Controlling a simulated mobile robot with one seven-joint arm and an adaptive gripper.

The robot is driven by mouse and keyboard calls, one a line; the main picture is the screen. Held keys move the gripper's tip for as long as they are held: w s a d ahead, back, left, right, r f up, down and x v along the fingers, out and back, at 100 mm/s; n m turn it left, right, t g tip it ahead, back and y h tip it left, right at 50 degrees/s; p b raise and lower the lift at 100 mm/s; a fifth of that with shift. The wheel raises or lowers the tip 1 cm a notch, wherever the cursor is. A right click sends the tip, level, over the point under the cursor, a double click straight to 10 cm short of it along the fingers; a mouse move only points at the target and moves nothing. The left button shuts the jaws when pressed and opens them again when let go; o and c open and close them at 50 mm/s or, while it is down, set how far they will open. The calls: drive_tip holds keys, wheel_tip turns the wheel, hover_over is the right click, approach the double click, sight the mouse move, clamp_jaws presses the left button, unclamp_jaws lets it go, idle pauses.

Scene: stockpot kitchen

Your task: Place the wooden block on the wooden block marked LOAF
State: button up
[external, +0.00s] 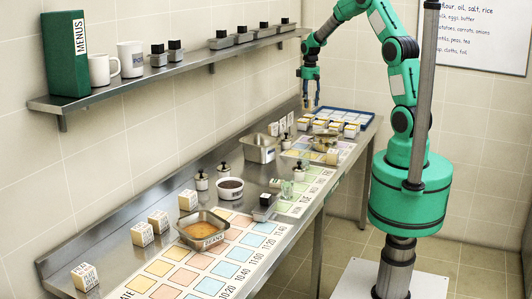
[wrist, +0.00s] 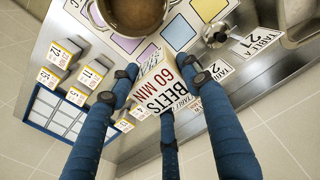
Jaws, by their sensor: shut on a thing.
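My gripper (external: 310,84) is at the far end of the counter in the external view. In the wrist view its fingers (wrist: 164,86) are closed around a wooden block (wrist: 172,82) lettered BEETS and 60 MIN. The block looks tilted in this view. In the external view the fingers largely hide it. Several lettered wooden blocks stand on the counter, among them one at the near left corner (external: 86,277), one behind the food pan (external: 142,234) and one farther back (external: 188,200). Their lettering is too small for me to tell surely which says LOAF.
A pot (wrist: 138,12) is close to the held block. A blue-edged tray (wrist: 50,112) and numbered blocks (wrist: 70,78) lie beside my fingers. A BEANS pan (external: 203,232), a dark-filled bowl (external: 230,188) and a steel pan (external: 260,148) stand along the counter, below a wall shelf (external: 150,78).

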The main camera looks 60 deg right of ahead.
drive_tip(key=s+a+f, duration=0.2)
drive_tip(key=s+a, duration=0.7)
drive_tip(key=s, duration=0.2)
drive_tip(key=s+a+f+b, duration=0.1)
drive_tip(key=s+a+f, duration=0.2)
drive_tip(key=s+a, duration=0.6)
drive_tip(key=s+a+f+b, duration=0.1)
drive_tip(key=s+a+f, duration=0.1)
drive_tip(key=s+a, duration=0.6)
drive_tip(key=s, duration=0.6)
drive_tip(key=shift+s+a+f+n, duration=0.3)
drive_tip(key=shift+a+f, duration=0.1)
drive_tip(key=shift+w, duration=0.1)
drive_tip(key=b, duration=0.3)
hover_over(333, 151)
drive_tip(key=shift+a+f, duration=0.2)
drive_tip(key=shift+f, duration=0.55)
drive_tip(key=shift+f+b, duration=0.3)
drive_tip(key=shift+f, duration=1.45)
drive_tip(key=shift+f, duration=0.15)
drive_tip(key=o, duration=1.2)
